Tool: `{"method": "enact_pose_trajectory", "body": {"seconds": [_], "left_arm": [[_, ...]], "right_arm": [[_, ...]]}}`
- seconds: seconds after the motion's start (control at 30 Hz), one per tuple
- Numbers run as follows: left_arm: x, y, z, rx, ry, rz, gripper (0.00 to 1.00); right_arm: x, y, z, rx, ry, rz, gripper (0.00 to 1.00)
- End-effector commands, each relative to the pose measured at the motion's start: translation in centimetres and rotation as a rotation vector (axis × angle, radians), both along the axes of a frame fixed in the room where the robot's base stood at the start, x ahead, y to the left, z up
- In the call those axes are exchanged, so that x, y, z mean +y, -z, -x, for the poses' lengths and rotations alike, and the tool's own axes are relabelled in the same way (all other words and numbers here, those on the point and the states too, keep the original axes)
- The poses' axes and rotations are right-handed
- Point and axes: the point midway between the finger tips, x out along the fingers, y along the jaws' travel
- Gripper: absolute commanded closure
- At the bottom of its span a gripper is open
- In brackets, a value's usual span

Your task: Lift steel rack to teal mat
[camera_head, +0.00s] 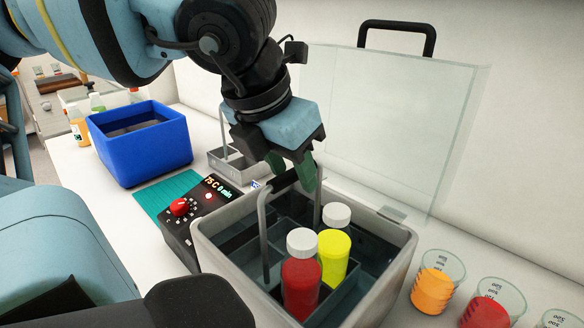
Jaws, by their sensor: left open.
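A steel rack with a tall handle (264,240) stands in the open grey water bath (222,287). It holds a red bottle (301,282) and a yellow bottle (333,255), both with white caps. My left gripper (291,178) is open at the top of the handle, with its green fingers close to the dark grip bar. I cannot tell whether they touch it. The teal mat (160,196) lies left of the bath, partly hidden behind the bath's control box. My right gripper is not in view.
The control box (190,226) has a red knob. A blue bin (140,152) stands beyond the mat, and a small steel tray (228,163) stands behind the bath. The clear lid (400,130) is raised. Cups of orange (436,285) and red juice (490,308) stand at right.

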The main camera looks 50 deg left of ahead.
Motion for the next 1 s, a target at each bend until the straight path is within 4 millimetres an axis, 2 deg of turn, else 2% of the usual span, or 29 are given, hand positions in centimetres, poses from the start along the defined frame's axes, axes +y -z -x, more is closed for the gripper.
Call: {"method": "enact_pose_trajectory", "body": {"seconds": [0.2,0.5,0.83,1.0], "left_arm": [[0.0,2.5,-0.9,0.003,0.0,0.0,0.57],[0.0,2.8,-1.1,0.0,0.0,0.001,0.57],[0.0,2.8,-1.0,0.0,0.0,0.0,1.0],[0.0,2.6,-1.1,-0.006,0.0,0.002,1.0]], "right_arm": [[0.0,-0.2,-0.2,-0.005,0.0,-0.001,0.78],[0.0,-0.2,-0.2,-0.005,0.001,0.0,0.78],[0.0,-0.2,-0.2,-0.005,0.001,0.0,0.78],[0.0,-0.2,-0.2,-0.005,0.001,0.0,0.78]]}}
